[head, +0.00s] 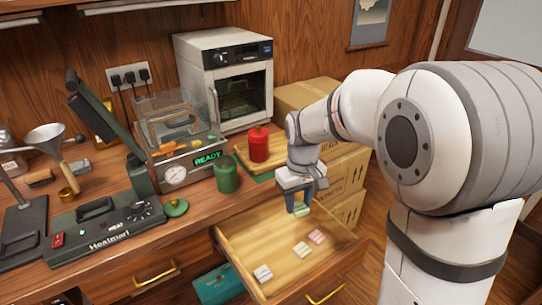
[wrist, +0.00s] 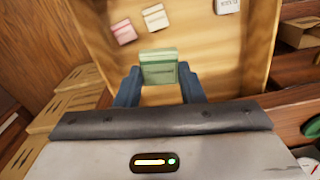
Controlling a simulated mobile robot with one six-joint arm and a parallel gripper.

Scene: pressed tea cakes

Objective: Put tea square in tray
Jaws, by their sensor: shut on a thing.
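My gripper (head: 298,207) points down into the open wooden drawer (head: 240,249). Its blue fingers are shut on a green wrapped tea square (wrist: 159,72), which shows between the fingertips in the wrist view. In the head view the green square (head: 301,211) is partly hidden by the fingers. I cannot tell whether it touches the drawer floor. A pink square (head: 316,237), a cream square (head: 302,250) and a whitish square (head: 263,273) lie apart in the drawer. A shallow wooden tray (head: 243,150) on the counter has a red canister (head: 258,143) at it.
A green canister (head: 226,175) stands on the counter behind the drawer. Cardboard boxes (head: 347,172) are stacked beside the drawer's right side. The drawer walls surround my gripper.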

